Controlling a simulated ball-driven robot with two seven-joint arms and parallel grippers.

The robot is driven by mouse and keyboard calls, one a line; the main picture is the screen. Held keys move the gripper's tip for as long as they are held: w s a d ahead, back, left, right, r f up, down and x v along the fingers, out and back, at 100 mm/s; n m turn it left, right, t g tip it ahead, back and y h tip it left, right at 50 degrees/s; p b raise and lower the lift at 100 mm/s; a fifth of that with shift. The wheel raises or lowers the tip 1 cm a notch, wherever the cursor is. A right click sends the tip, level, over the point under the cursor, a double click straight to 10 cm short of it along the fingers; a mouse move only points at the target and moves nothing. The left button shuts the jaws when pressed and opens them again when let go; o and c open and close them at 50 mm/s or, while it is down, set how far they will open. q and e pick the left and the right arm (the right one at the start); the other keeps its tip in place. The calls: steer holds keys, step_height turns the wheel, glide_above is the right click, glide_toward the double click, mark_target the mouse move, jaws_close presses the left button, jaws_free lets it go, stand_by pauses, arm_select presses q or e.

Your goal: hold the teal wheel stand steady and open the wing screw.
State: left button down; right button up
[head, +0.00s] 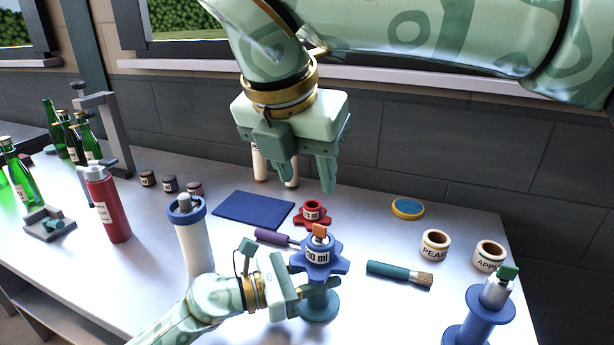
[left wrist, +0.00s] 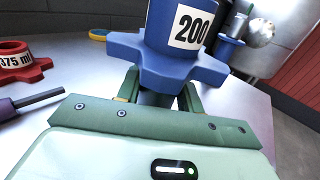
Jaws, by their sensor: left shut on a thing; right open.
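The teal-blue wheel stand (head: 318,308) stands at the front of the table and carries a blue star wheel (head: 335,264) with a "ml" label. An orange wing screw (head: 320,230) sits on top. My left gripper (head: 318,284) is shut on the stand's post just under the wheel. In the left wrist view its fingers (left wrist: 160,98) flank the post below the blue wheel (left wrist: 165,68), labelled 200; the screw is out of frame there. My right gripper (head: 306,180) is open and empty, pointing down above the wing screw and apart from it.
A red star wheel (head: 312,214), a purple-handled screwdriver (head: 272,237) and a blue mat (head: 253,209) lie behind the stand. A brush (head: 398,274) lies to its right. A white cylinder (head: 193,240) stands left. Another blue stand (head: 478,318) with a green screw is at right.

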arm_select(q)
steer(key=c, duration=0.8)
jaws_free()
steer(key=shift+c, duration=0.2)
